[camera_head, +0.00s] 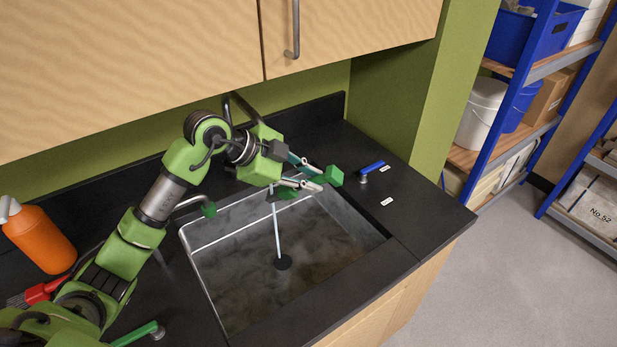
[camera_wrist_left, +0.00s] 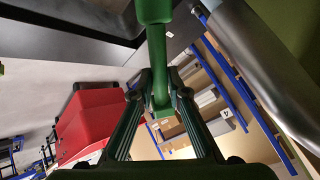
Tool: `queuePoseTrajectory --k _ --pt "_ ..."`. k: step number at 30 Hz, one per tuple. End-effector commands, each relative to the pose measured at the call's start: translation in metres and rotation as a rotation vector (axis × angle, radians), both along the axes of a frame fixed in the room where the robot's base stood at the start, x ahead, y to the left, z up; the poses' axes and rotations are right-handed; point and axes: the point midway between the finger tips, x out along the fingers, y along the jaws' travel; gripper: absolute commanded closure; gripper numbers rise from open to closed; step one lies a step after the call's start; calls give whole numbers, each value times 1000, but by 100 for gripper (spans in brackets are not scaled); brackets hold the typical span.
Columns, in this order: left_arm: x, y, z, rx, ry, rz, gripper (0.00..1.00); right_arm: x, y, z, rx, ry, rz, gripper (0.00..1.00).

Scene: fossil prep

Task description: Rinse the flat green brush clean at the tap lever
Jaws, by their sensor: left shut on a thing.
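My left gripper (camera_head: 318,183) is above the back right part of the sink (camera_head: 230,292). It is shut on a green brush (camera_wrist_left: 157,55), whose handle stands between the fingers in the left wrist view. A green end of it (camera_head: 333,176) shows at the fingertips in the head view. A stream of water (camera_head: 277,232) falls into the sink, left of the fingertips. A grey bar with a green tip (camera_head: 208,210), perhaps the tap lever, is at the sink's back left edge. My arm hides most of the tap. The bristles are not clear. My right gripper is not in view.
A blue-handled tool (camera_head: 372,167) lies on the counter right of the sink. An orange bottle (camera_head: 40,240), a red brush (camera_head: 43,291) and another green handle (camera_head: 136,334) are on the left. Wooden cupboards (camera_head: 340,28) hang above. The counter's right end is mostly clear.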

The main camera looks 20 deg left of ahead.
Motion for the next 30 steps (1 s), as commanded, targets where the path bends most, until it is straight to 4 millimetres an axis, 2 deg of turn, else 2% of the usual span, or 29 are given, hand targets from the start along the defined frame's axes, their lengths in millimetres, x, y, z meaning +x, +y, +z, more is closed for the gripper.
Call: queuePoseTrajectory --k 9,21,30 --pt "5 -4 0 0 0 0 100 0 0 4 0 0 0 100" --pt "-4 3 1 0 -1 -1 100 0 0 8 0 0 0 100" --pt "-3 2 1 -1 0 0 100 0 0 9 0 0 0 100"
